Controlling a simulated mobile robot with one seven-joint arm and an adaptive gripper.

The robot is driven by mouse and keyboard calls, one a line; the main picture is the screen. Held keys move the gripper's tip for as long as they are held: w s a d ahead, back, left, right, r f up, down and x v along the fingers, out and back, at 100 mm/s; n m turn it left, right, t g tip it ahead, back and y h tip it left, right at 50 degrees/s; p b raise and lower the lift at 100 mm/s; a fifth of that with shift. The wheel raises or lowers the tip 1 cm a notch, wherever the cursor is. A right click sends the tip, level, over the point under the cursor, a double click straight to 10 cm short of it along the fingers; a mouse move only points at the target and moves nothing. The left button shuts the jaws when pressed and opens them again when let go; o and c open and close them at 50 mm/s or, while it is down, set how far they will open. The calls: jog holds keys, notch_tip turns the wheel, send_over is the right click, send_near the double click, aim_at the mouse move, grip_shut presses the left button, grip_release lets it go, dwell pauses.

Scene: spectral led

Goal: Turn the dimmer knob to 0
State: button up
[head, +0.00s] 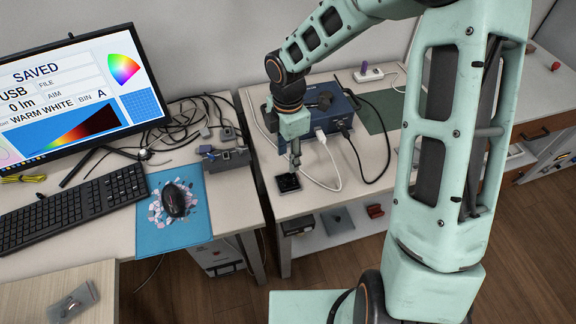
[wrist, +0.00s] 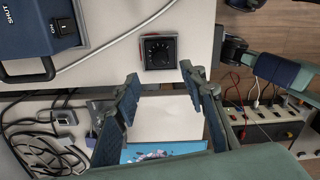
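The dimmer is a small black square box with a round dial knob and pale markings; it lies on the right-hand bench, near its front edge, in the head view (head: 288,183). In the wrist view the dimmer (wrist: 158,50) shows from above, just beyond my fingertips. The knob setting is too small to read. My gripper (head: 295,162) points down over the dimmer in the head view. In the wrist view my gripper (wrist: 160,74) has its two fingers apart with nothing between them. Whether a fingertip touches the dimmer cannot be told.
A blue instrument box (head: 330,120) with plugged cables stands behind the dimmer. The monitor (head: 75,95) reads SAVED, 0 lm and WARM WHITE. A keyboard (head: 70,208) and a mouse (head: 174,200) on a blue mat lie left.

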notch_tip(320, 180, up, 4)
jog(key=shift+f, duration=0.2)
dwell(0.6)
